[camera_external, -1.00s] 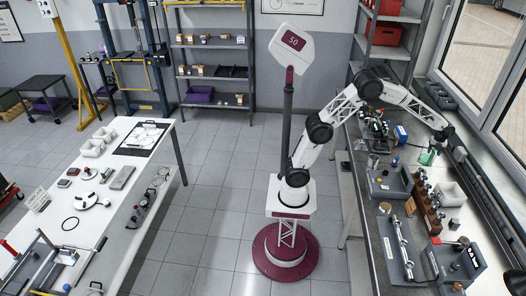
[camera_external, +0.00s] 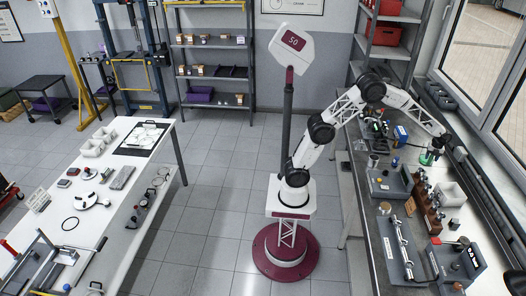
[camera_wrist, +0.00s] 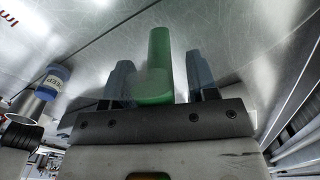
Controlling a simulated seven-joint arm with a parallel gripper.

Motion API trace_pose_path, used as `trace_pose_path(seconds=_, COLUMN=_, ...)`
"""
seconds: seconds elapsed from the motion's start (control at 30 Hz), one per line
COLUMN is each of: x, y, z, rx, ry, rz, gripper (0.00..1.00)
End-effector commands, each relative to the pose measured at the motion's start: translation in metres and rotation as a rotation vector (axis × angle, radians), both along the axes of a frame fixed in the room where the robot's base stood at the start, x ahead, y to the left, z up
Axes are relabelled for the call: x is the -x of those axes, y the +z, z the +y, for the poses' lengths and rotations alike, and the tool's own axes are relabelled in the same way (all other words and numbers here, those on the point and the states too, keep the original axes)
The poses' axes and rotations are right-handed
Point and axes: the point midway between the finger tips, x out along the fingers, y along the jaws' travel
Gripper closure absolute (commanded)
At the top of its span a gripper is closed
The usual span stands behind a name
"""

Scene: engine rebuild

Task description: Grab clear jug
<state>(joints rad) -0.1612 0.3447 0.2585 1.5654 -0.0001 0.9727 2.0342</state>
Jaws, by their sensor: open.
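A green, partly see-through upright vessel (camera_wrist: 158,62), which I take to be the clear jug with green contents, stands on the metal bench between my fingers in the wrist view. My gripper (camera_wrist: 160,82) is open, with one grey-blue finger on each side of it and a visible gap at both sides. The vessel's lower part is hidden behind the gripper body.
A blue-labelled can (camera_wrist: 56,77) and a metal cylinder (camera_wrist: 27,104) stand left of my gripper in the wrist view. Grey trays (camera_external: 390,184), a brown rack of parts (camera_external: 427,205) and a blue box (camera_external: 401,135) are on the bench. A window wall borders the right.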

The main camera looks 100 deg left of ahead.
Motion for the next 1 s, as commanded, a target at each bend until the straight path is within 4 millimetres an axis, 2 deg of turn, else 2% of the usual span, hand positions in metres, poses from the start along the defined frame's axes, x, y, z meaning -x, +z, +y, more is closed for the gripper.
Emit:
trace_pose_path(seconds=0.07, x=0.0000, y=0.0001, z=0.0000, rx=0.000, ry=0.000, rz=0.000, gripper=0.47)
trace_pose_path(seconds=0.4, x=0.0000, y=0.0001, z=0.0000, rx=0.000, ry=0.000, rz=0.000, gripper=0.97)
trace_pose_path(seconds=0.43, x=0.0000, y=0.0001, z=0.0000, rx=0.000, ry=0.000, rz=0.000, gripper=1.00)
trace_pose_path(seconds=1.0, x=-0.0001, y=0.0021, z=0.0001, rx=0.000, ry=0.000, rz=-0.001, gripper=1.00)
